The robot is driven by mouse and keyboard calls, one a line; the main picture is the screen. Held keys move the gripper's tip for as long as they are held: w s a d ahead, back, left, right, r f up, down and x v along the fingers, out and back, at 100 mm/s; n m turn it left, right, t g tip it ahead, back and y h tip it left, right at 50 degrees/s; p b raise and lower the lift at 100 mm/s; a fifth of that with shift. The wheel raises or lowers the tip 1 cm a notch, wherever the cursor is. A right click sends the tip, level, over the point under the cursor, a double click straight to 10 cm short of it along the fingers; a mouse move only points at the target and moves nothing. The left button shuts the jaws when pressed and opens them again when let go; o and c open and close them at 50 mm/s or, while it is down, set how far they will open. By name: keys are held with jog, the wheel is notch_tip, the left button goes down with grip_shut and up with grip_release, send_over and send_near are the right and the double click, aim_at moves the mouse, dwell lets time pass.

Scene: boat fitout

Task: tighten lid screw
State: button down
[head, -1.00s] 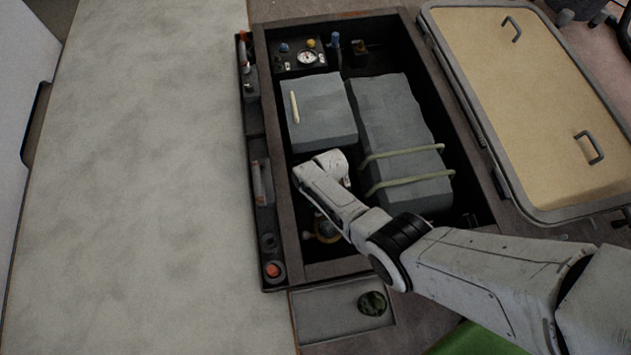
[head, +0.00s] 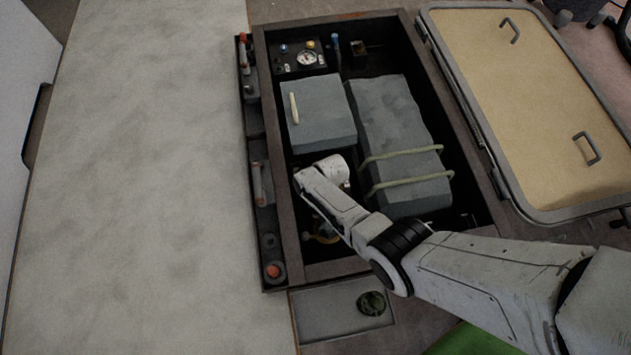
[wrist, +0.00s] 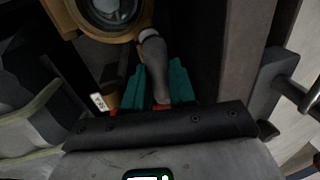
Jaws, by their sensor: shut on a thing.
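My gripper (wrist: 156,84), with teal fingers, shows in the wrist view, shut on a grey rounded handle-like piece (wrist: 153,56). The piece's rounded end lies beside the rim of a brass ring (wrist: 78,12) with a round glassy centre (wrist: 112,10), seen at the top. Whether they touch, and whether this piece is the lid screw, I cannot tell. In the head view, part of a brass fitting (head: 320,238) shows low in the open locker, partly behind my arm. My fingers are hidden there by my wrist.
The locker frame (head: 290,222) closes in on the left. A grey box (head: 322,125) and a larger strapped grey block (head: 393,120) fill much of the inside. A side rack (head: 262,205) holds tools. A tray (head: 325,318) bears a dark green item (head: 372,303). The hatch panel (head: 530,100) lies right.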

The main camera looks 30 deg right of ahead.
jog(key=c, duration=0.9)
grip_release()
jog(key=shift+r, duration=0.1)
jog(key=r+p, duration=0.2)
jog(key=r, duration=0.1)
jog(key=d+r+p, duration=0.1)
jog(key=r+p, duration=0.2)
jog(key=r, duration=0.1)
jog(key=s+d+r+p, duration=0.1)
jog(key=r+p, duration=0.1)
jog(key=r, duration=0.1)
jog(key=shift+r, duration=0.2)
jog(key=shift+w, duration=0.1)
